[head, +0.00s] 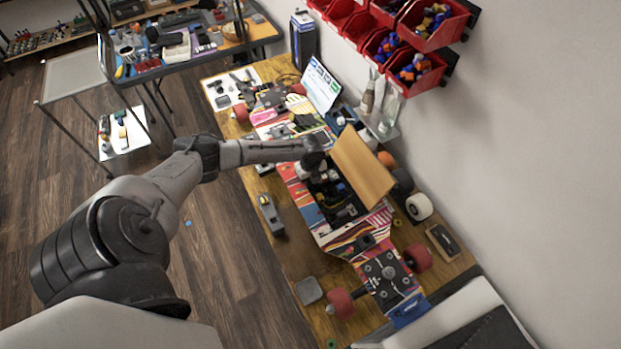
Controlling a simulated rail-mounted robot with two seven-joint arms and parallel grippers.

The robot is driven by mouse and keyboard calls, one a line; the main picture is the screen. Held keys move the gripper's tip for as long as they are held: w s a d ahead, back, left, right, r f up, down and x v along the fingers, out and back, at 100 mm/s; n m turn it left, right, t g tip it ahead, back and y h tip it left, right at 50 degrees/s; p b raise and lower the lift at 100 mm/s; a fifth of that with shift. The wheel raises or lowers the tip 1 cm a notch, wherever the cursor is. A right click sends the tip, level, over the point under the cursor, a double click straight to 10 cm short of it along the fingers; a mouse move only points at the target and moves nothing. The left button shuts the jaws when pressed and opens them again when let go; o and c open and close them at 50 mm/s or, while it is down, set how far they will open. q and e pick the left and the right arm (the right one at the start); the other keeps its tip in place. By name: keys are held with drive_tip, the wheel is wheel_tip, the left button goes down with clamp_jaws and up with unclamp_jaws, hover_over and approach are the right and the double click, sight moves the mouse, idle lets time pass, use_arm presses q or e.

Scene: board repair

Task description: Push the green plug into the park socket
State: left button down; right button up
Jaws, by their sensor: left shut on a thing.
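A skateboard with colourful graphics (378,258) lies on the wooden workbench, with an open compartment (338,200) in its middle. A wooden lid (362,165) stands tilted up on the compartment's right side. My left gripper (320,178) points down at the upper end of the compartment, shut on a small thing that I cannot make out. The fingertips are mostly hidden by the wrist and dark parts. Neither the green plug nor the park socket can be told apart among the small dark parts inside. My right gripper is not in view.
Red wheels (341,303) stick out beside the board. A grey handheld tool (270,214) and a grey square box (309,290) lie to its left. Red bins (409,66) hang on the wall at upper right.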

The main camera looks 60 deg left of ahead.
use_arm(q)
drive_tip(key=c, duration=1.1)
unclamp_jaws()
drive_tip(key=shift+o, duration=1.2)
drive_tip(key=shift+w, duration=0.1)
drive_tip(key=shift+c, duration=0.5)
drive_tip(key=shift+o, duration=0.5)
